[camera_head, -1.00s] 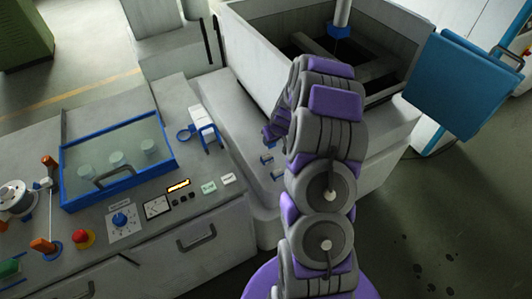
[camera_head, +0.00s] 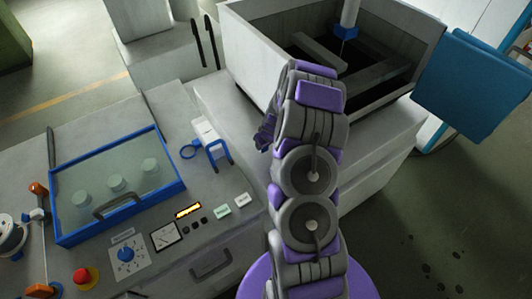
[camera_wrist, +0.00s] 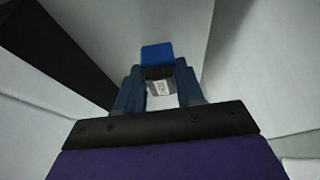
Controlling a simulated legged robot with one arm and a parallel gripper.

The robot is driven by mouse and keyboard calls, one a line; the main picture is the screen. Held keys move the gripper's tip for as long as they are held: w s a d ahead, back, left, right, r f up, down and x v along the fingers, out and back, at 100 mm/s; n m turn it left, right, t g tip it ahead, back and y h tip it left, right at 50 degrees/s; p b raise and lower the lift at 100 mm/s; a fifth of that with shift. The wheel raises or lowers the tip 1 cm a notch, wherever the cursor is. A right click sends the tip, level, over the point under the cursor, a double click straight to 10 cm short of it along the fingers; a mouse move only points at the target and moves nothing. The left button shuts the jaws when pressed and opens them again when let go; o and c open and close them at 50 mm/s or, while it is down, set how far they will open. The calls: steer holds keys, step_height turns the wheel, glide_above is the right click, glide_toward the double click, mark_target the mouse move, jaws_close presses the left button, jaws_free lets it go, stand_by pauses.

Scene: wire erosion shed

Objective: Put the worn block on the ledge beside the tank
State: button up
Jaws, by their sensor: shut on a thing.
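In the wrist view my gripper (camera_wrist: 158,76) is shut on a small block (camera_wrist: 161,89), with a blue part, a dark band and a pale face with a label too small to read surely. Pale grey surfaces surround it there. In the head view my gripper (camera_head: 264,136) is mostly hidden behind my arm, and the block does not show. It is over the pale ledge (camera_head: 228,100) beside the tank (camera_head: 256,62). Whether the block touches the ledge cannot be told. The tank is an open grey box with dark bars inside.
A blue-tipped nozzle (camera_head: 346,30) hangs over the tank. A blue door panel (camera_head: 470,82) stands at its right. At the left are a blue-framed clear cover (camera_head: 118,186), a white device (camera_head: 206,132) with a blue ring, and a red button (camera_head: 82,276). Open floor lies at right.

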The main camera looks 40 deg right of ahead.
mark_target(266, 148)
steer(key=shift+a+f, duration=0.45)
steer(key=shift+a, duration=0.35)
steer(key=d+f, duration=0.1)
steer(key=f, duration=0.1)
steer(key=d+f+b, duration=0.1)
steer(key=f, duration=0.1)
steer(key=shift+d, duration=0.4)
steer(key=shift+s+d+r, duration=0.1)
steer(key=o, duration=1.1)
steer(key=shift+a+r, duration=0.25)
steer(key=shift+a, duration=0.9)
steer(key=shift+o, duration=0.2)
steer(key=shift+d+f, duration=0.1)
steer(key=shift+d, duration=0.65)
steer(key=shift+d+r, duration=0.2)
steer(key=shift+r, duration=0.2)
steer(key=a+p+v, duration=0.1)
steer(key=p+v, duration=0.2)
steer(key=v, duration=0.8)
steer(key=shift+a, duration=0.2)
steer(key=shift+s+d, duration=0.1)
steer(key=shift+d, duration=0.05)
